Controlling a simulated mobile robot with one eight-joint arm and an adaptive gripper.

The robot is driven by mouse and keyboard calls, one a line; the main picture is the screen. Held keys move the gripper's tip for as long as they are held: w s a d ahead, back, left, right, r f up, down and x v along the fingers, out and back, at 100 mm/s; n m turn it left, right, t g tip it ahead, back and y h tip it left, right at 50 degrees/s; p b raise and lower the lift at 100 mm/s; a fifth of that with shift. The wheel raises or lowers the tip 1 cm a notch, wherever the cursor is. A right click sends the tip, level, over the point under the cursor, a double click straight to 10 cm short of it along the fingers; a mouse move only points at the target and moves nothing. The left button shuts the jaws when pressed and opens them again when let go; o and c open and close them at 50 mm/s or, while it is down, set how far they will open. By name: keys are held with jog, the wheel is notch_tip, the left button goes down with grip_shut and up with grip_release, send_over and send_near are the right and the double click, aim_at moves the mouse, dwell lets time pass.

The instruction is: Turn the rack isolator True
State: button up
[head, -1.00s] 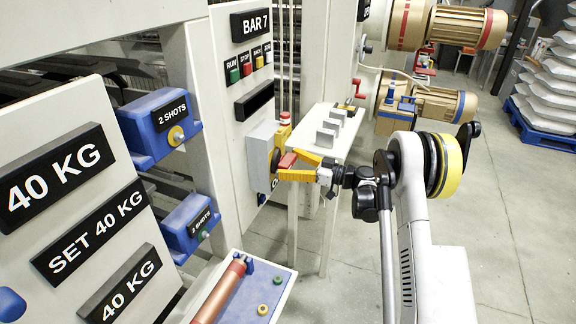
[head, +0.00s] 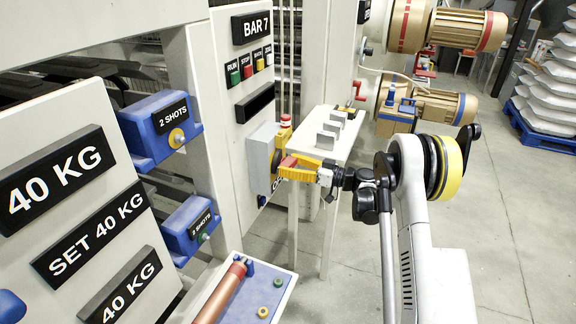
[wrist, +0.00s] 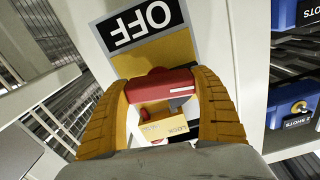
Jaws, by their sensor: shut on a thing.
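The rack isolator is a grey box (head: 261,155) with a yellow front plate on the side of the white frame. Its red handle (wrist: 162,86) lies across the wrist view, between the two yellow fingers of my gripper (wrist: 163,92). My gripper (head: 290,168) is shut on the handle's ends, close in front of the plate. An upside-down OFF label (wrist: 136,24) shows above the handle in the wrist view. A yellow piece marked LOCK (wrist: 164,125) shows below the handle. Part of the plate is hidden by the fingers and handle.
A red-topped button (head: 286,121) stands just above the isolator. A white table (head: 350,133) with grey blocks stands behind my gripper. Blue 2 SHOTS boxes (head: 160,124) and a tray with a copper-coloured roller (head: 222,292) are at left. Open floor lies at right.

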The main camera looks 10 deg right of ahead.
jog(key=m, duration=0.4)
jog(key=shift+m, duration=0.3)
jog(key=m, duration=0.3)
jog(key=shift+f+m, duration=0.1)
jog(key=shift+m, duration=0.2)
jog(key=m, duration=0.4)
jog(key=shift+s, duration=0.1)
jog(key=shift+m, duration=1.7)
jog(key=o, duration=1.2)
jog(key=shift+d, duration=0.1)
